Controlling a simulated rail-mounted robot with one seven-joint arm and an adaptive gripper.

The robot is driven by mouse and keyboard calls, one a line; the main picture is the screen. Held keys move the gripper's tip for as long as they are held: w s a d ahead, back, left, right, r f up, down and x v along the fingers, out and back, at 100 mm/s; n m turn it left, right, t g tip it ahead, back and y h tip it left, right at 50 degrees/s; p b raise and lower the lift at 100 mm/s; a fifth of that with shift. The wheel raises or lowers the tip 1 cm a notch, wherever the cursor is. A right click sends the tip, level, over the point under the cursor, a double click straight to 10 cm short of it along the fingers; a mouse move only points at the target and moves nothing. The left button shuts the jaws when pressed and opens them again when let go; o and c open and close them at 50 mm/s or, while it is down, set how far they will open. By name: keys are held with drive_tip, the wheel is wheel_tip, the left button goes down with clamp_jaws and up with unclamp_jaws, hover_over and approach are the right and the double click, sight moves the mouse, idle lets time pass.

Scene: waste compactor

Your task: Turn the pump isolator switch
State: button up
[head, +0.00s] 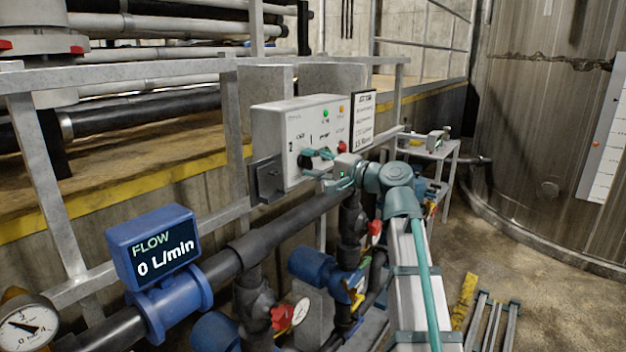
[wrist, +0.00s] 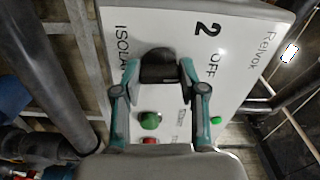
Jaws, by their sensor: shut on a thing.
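The pump isolator switch is a black knob (wrist: 158,65) on the face of a white control box (head: 285,130). In the wrist view the box face carries the lettering "ISOLA", "2" and "OFF" around the knob. My gripper (wrist: 160,72) has one teal finger on each side of the knob and is shut on it. In the head view my gripper (head: 316,160) reaches the lower part of the box face from the right. There the fingers largely hide the knob, and its exact angle is hard to read.
A green button (wrist: 150,120) and a red button (wrist: 150,141) sit close to my fingers. A blue flow meter (head: 155,250) reads 0 L/min. Dark pipes and a grey railing (head: 150,75) run by the box. A large tank (head: 540,130) stands at right.

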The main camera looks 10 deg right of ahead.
drive_tip(key=n+b, duration=0.6)
drive_tip(key=b, duration=0.1)
drive_tip(key=shift+f, duration=0.25)
drive_tip(key=shift+r+n+b, duration=0.2)
drive_tip(key=shift+n+b, duration=1)
drive_tip(key=shift+b, duration=0.05)
drive_tip(key=o, duration=1.1)
drive_tip(key=shift+o, duration=0.2)
drive_tip(key=shift+s+d, duration=0.1)
drive_tip(key=v, duration=1.1)
drive_tip(key=shift+s+d, duration=0.25)
drive_tip(key=shift+s, duration=0.05)
